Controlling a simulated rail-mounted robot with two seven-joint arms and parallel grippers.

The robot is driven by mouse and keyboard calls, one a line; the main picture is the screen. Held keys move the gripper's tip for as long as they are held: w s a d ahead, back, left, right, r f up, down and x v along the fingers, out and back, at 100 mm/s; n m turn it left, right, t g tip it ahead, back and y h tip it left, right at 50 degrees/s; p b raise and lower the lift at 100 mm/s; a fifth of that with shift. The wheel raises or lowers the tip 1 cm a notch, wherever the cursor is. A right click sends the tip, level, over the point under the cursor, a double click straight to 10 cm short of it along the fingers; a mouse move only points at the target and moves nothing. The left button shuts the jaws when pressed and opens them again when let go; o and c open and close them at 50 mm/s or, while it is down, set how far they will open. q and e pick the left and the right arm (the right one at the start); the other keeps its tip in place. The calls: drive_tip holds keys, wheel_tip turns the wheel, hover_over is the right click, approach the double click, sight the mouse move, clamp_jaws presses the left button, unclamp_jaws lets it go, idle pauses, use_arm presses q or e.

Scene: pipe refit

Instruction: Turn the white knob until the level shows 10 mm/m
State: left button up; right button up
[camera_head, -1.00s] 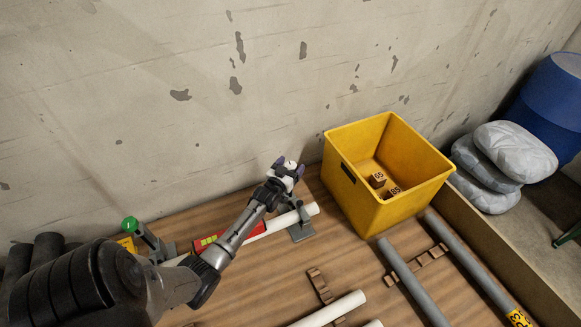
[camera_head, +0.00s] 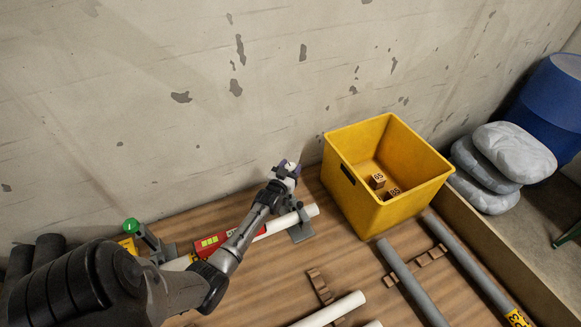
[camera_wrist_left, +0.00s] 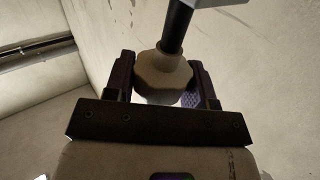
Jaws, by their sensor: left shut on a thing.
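The white knob (camera_wrist_left: 163,75) sits between the two purple-padded fingers of my left gripper (camera_wrist_left: 160,92) in the left wrist view, on a dark stem. In the head view my left gripper (camera_head: 286,170) is shut on it, above the right end of a white pipe (camera_head: 311,209). A grey support (camera_head: 300,230) holds that pipe end. The red level (camera_head: 209,244) with a yellow-green display lies along the pipe; my left arm covers part of it and its reading is too small to read. My right gripper is not in view.
A yellow crate (camera_head: 395,213) with a few small numbered blocks stands right of the gripper. A green knob (camera_head: 131,225) tops another support at left. Grey pipes (camera_head: 413,284) lie in front right. The wall (camera_head: 290,80) is close behind.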

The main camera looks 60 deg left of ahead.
use_arm(q)
drive_tip(key=shift+w+r+n+g+y+p, duration=0.1)
drive_tip(key=shift+r+n+g+y+p, duration=0.1)
drive_tip(key=shift+n+g+y+p, duration=0.55)
drive_tip(key=shift+f+n+g+y, duration=0.15)
drive_tip(key=shift+n+g+y, duration=0.2)
drive_tip(key=shift+n+y, duration=0.35)
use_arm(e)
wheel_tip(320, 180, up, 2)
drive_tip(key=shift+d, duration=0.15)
use_arm(q)
drive_tip(key=o, duration=0.9)
